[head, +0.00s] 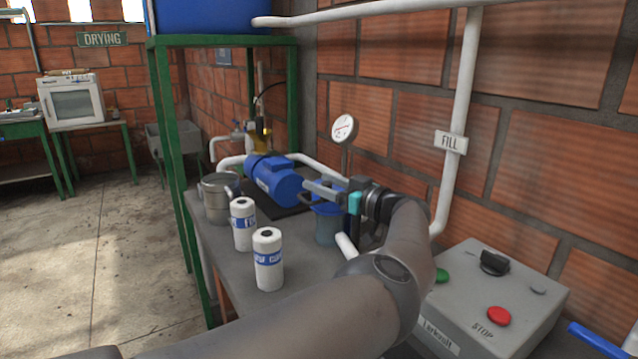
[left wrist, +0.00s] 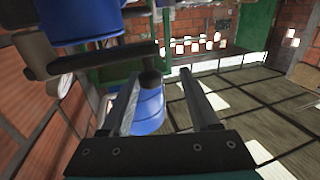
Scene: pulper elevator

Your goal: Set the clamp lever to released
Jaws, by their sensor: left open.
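My left gripper (head: 314,187) reaches in over the bench beside the blue filter housing (head: 328,225). Its jaws point left toward the blue pump motor (head: 276,181). In the left wrist view, the two fingers of my left gripper (left wrist: 158,73) are apart. A dark grey bar (left wrist: 98,59) with a dark knob (left wrist: 150,77) at its end looks like the clamp lever. The knob shows between the fingers, with a blue rounded body (left wrist: 150,106) below or behind it. I cannot tell whether the fingers touch the knob. In the head view my gripper and arm hide the lever.
Two white bottles (head: 268,259) and a metal pot (head: 215,198) stand on the bench's left part. A gauge (head: 344,130) and a white fill pipe (head: 461,110) are by the brick wall. A grey control box (head: 490,300) with buttons sits at the right. Open floor lies left.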

